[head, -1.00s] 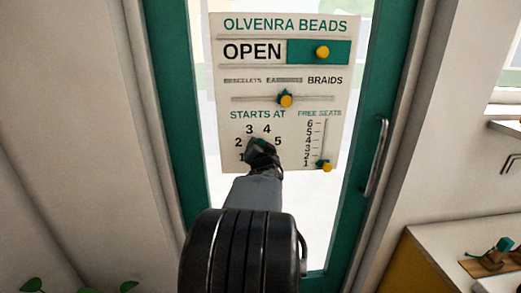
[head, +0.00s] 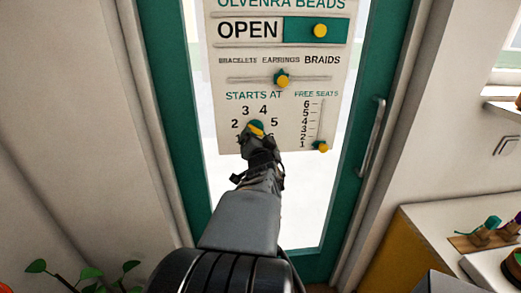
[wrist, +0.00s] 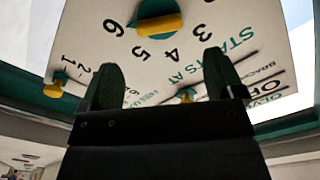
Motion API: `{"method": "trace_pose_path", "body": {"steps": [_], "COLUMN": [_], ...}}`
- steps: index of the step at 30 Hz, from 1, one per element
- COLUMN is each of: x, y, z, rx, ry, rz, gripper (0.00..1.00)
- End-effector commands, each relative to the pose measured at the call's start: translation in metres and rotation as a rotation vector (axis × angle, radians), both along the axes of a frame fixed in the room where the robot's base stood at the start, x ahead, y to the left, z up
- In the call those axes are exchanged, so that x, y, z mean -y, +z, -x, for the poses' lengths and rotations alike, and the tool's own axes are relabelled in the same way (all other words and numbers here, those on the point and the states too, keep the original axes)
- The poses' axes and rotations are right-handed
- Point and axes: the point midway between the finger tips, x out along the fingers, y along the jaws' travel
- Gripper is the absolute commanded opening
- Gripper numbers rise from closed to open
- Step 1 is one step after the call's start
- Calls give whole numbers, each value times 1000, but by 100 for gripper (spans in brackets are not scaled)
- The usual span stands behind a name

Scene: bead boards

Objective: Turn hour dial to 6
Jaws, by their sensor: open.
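The hour dial (head: 257,125) is a green disc with a yellow bar, under "STARTS AT" on the white sign (head: 225,75). In the head view the bar slants down to the right. In the wrist view the dial (wrist: 158,20) is at the top, the sign appearing turned round. There one bar end lies towards the 6 (wrist: 114,27), the other towards the 3 side; I cannot tell which end points. My gripper (head: 261,146) is just below the dial. Its fingers (wrist: 163,82) are apart and empty, with the dial beyond their tips. In the head view it hides the lower numbers.
A slider (head: 282,80) sits above the dial, and a seats slider (head: 321,146) stands to its right. An OPEN slider (head: 319,30) is higher up. The sign hangs on a green-framed glass door with a metal handle (head: 372,137). A counter (head: 425,215) is at right.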

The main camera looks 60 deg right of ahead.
Motion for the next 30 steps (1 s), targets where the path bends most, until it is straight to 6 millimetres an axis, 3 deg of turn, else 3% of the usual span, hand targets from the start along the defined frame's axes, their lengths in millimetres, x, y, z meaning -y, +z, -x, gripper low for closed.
{"method": "trace_pose_path", "body": {"steps": [6,12,30], "x": [-32,-47,-51], "y": [4,1,0], "z": [23,34,37], "rx": [0,1,0], "ry": [-1,0,1], "rz": [0,1,-1], "gripper": [87,87,87]}}
